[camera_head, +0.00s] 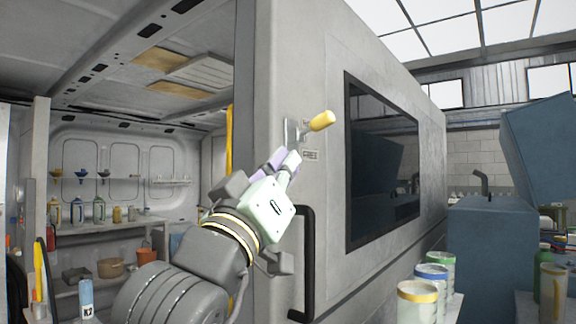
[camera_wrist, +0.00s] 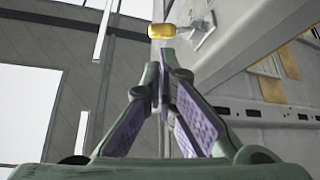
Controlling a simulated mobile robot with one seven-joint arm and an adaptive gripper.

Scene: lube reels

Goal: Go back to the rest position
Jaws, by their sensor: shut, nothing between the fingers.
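My gripper (camera_head: 283,160) is in the middle of the head view, pointing up beside the edge of a large grey cabinet. It is shut and empty; in the wrist view its purple-padded fingers (camera_wrist: 165,65) meet at the tips. A lever with a yellow handle (camera_head: 322,121) sticks out from the cabinet just above and right of the fingertips. The handle also shows in the wrist view (camera_wrist: 161,31), just beyond the fingertips. I cannot tell whether the fingers touch the lever's grey mount.
The cabinet (camera_head: 285,60) has a black vertical handle (camera_head: 308,265) close to my wrist and a dark window (camera_head: 385,160). Several cans (camera_head: 418,303) stand at the lower right. A blue machine (camera_head: 490,250) is behind them. Shelves (camera_head: 115,225) with bottles line the left.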

